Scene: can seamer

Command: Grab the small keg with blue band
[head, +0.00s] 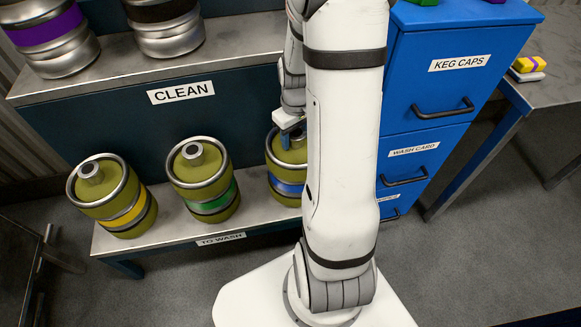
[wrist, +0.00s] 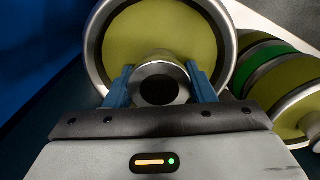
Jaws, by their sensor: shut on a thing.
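The small keg with the blue band (head: 286,187) stands on the lower "TO WASH" shelf, partly hidden behind my arm. Its olive top and metal rim fill the upper middle of the wrist view (wrist: 190,30). My gripper (wrist: 160,82) has its two blue fingers on either side of the keg's neck and is shut on it. In the head view my gripper (head: 290,135) is at the keg's top, mostly covered by my arm.
A green-banded keg (head: 203,180) and a yellow-banded keg (head: 112,196) stand to the left on the shelf (head: 165,236). The "CLEAN" shelf (head: 235,55) above holds a purple-banded keg (head: 50,35) and another keg (head: 165,25). A blue drawer cabinet (head: 450,90) stands close on the right.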

